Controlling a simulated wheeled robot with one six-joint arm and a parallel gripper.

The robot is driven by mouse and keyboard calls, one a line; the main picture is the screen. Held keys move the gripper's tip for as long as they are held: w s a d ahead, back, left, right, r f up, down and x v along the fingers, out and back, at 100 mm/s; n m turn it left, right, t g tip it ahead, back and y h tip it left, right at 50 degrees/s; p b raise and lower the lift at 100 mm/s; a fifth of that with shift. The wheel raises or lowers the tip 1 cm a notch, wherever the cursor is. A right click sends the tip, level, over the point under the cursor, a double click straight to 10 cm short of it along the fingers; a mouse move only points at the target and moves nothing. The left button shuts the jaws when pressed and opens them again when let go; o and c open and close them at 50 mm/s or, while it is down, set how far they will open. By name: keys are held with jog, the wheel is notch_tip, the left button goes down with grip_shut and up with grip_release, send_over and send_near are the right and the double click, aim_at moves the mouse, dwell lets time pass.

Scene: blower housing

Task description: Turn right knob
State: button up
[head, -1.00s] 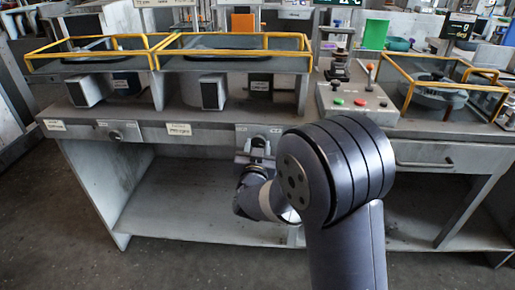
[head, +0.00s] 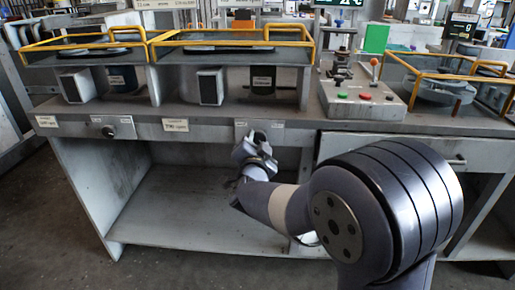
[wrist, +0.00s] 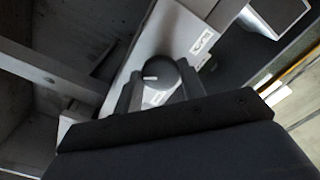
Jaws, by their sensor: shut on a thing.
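The right knob (wrist: 161,72) shows in the wrist view as a dark round knob with a white pointer mark, set on a light grey panel strip. My gripper (wrist: 160,86) has one finger on each side of it and is shut on it. In the head view my gripper (head: 262,141) is at the front panel (head: 215,128) under the bench edge and appears tilted. It hides the right knob there.
The left knob (head: 109,131) is on the same panel, further left. A control box (head: 358,96) with coloured buttons stands on the bench top to the right. Yellow-railed enclosures (head: 230,50) line the bench top. The lower shelf (head: 190,215) is empty.

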dwell(0.3)
jog(key=o, duration=1)
jog(key=shift+c, duration=0.2)
jog(key=s+p, duration=0.1)
jog(key=s, duration=1)
jog(key=shift+a, duration=0.2)
jog(key=shift+w, duration=0.2)
jog(key=w, duration=0.5)
jog(key=w+b, duration=0.1)
jog(key=w, duration=0.5)
jog(key=shift+d, duration=0.2)
jog(key=shift+s, duration=0.2)
